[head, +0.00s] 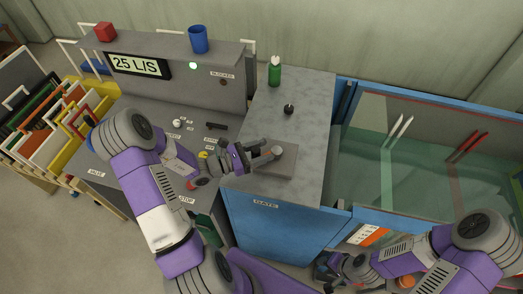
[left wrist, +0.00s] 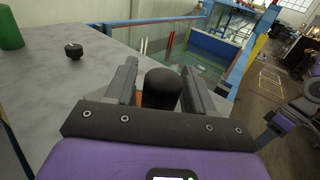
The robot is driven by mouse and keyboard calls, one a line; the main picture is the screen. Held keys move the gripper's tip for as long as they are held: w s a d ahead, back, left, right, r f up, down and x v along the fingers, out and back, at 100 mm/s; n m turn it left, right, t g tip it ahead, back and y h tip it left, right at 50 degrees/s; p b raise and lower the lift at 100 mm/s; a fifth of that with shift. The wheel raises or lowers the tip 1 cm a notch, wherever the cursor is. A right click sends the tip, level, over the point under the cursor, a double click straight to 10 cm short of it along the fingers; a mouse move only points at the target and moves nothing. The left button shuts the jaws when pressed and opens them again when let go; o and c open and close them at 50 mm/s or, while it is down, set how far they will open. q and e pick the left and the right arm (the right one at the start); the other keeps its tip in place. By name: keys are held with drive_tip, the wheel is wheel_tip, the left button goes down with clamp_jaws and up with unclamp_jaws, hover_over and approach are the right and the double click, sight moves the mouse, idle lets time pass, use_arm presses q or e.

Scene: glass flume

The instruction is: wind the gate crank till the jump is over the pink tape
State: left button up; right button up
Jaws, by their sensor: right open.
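My left gripper (head: 270,152) is over the grey-topped cabinet labelled GATE (head: 262,204), at a small plate (head: 290,172). In the left wrist view a dark rounded crank knob (left wrist: 161,88) stands between its two fingers (left wrist: 158,82). The gaps beside the knob are very small; I cannot tell whether the fingers grip it. The crank arm is hidden. My right gripper (head: 345,270) is open and low in front of the blue flume frame. The glass flume (head: 375,165) holds greenish water. A pinkish tape band (head: 456,188) crosses it; the jump's place is unclear.
A green bottle (head: 275,72) and a black knob (head: 289,109) stand on the cabinet top. A console with a "25 L/S" display (head: 139,66) is at the left. White rods (head: 400,130) and red rods (head: 467,146) stand at the flume.

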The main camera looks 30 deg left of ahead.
use_arm(q)
clamp_jaws()
drive_tip(key=shift+s+d, duration=0.15)
drive_tip(key=shift+d, duration=0.15)
drive_tip(key=shift+d, duration=0.15)
drive_tip(key=shift+s+d, duration=0.1)
drive_tip(key=shift+d, duration=0.05)
drive_tip(key=shift+o, duration=0.8)
unclamp_jaws()
drive_tip(key=shift+b+v, duration=0.7)
drive_tip(key=shift+v, duration=3.05)
